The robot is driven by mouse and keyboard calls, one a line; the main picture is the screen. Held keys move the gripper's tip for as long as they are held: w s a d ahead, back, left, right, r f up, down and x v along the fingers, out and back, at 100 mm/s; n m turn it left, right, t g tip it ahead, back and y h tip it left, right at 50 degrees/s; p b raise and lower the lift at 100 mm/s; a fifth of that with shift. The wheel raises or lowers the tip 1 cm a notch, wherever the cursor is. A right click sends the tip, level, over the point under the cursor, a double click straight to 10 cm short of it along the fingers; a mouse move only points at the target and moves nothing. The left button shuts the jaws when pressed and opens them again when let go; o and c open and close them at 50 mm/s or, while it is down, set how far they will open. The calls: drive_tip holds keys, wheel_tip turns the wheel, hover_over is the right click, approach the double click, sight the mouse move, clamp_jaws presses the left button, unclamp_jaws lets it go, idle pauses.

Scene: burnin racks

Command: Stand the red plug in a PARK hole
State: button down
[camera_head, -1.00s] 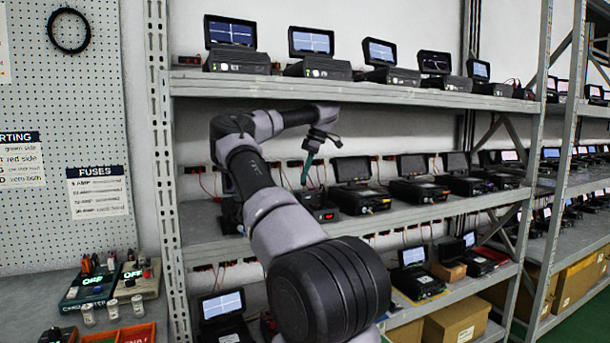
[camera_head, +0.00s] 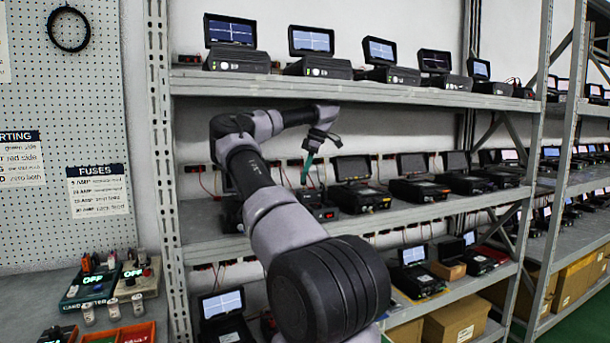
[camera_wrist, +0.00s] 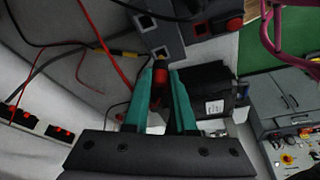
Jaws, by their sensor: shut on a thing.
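My gripper (camera_wrist: 162,80) is shut on the red plug (camera_wrist: 161,74), which shows as a small red body between the teal fingertips in the wrist view. In the head view my gripper (camera_head: 308,163) points down over the middle shelf, above a small dark unit (camera_head: 320,210). The plug is not clear there. In the wrist view a dark grey block (camera_wrist: 158,33) lies just beyond the plug's end. I cannot tell whether the plug touches or enters it. No PARK label is readable.
Dark units with screens (camera_head: 352,180) line the middle shelf (camera_head: 260,238) to the right of my gripper. A red lead (camera_wrist: 103,42) and dark cables cross the wrist view. The upper shelf (camera_head: 340,92) lies close above my arm. A workbench with switch boxes (camera_head: 88,285) stands at left.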

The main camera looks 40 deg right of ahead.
drive_tip(key=shift+f, duration=1.25)
idle(1.2)
drive_tip(key=c, duration=0.7)
unclamp_jaws()
drive_tip(key=shift+o, duration=0.5)
drive_tip(key=o, duration=0.3)
drive_tip(key=shift+o, duration=0.2)
